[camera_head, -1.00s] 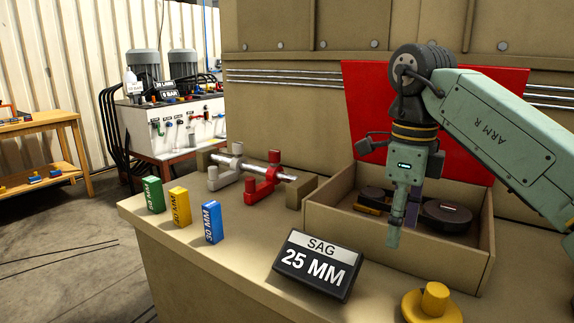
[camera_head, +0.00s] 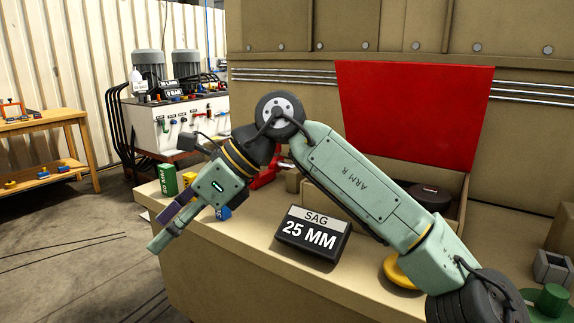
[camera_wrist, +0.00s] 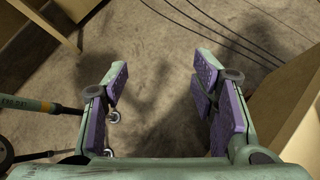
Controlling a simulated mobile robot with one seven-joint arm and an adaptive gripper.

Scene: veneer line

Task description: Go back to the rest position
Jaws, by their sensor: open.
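My gripper (camera_head: 172,226) hangs in front of the bench's left front edge in the head view, pointing down and to the left. In the wrist view my gripper (camera_wrist: 160,105) is open. Its purple-padded fingers stand wide apart, with only the bare concrete floor (camera_wrist: 165,50) between and beyond them. Nothing is held.
Floor to the left is free.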

